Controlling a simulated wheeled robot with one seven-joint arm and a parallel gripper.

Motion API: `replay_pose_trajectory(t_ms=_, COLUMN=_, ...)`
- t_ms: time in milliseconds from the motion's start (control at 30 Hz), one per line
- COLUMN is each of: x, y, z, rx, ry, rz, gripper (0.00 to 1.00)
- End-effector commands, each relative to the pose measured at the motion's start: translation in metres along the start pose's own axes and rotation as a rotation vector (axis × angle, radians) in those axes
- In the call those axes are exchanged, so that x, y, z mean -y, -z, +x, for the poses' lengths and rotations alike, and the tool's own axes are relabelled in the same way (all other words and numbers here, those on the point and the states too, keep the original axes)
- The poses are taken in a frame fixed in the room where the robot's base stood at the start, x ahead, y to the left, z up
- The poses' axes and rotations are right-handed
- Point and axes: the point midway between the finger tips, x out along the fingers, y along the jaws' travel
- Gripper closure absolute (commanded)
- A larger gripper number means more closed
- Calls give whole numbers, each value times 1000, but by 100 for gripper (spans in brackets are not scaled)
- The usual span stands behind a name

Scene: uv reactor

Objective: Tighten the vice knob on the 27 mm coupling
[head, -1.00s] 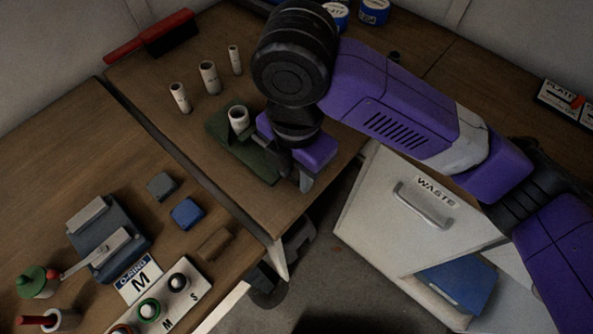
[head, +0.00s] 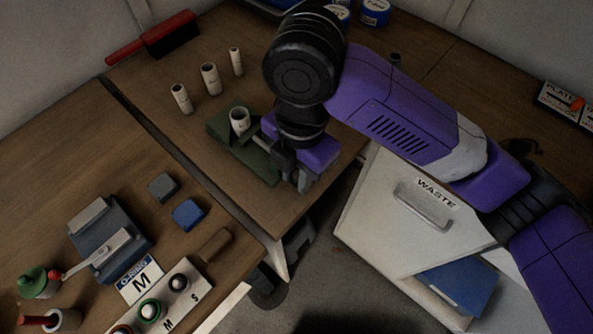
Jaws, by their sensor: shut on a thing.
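A green vice (head: 230,141) sits on the wooden table near its right edge. A white cylindrical coupling (head: 239,122) stands upright in it. My gripper (head: 297,176) is at the right end of the vice, fingers pointing down past the table edge. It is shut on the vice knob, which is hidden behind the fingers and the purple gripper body. How closely the vice jaws press on the coupling cannot be told.
Three white couplings (head: 210,79) stand behind the vice, near a red brush (head: 153,38). The left table holds a blue-grey fixture (head: 110,238), small blocks and an O-ring rack (head: 163,297). A white waste drawer (head: 415,210) stands right, below table height.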

Motion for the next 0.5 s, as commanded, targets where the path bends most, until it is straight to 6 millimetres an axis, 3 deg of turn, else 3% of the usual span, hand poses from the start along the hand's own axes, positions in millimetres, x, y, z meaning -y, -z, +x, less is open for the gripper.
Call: replay_pose_trajectory(t_ms=500, x=0, y=-9, z=-7, rx=-421, ry=-1, rz=6, gripper=100)
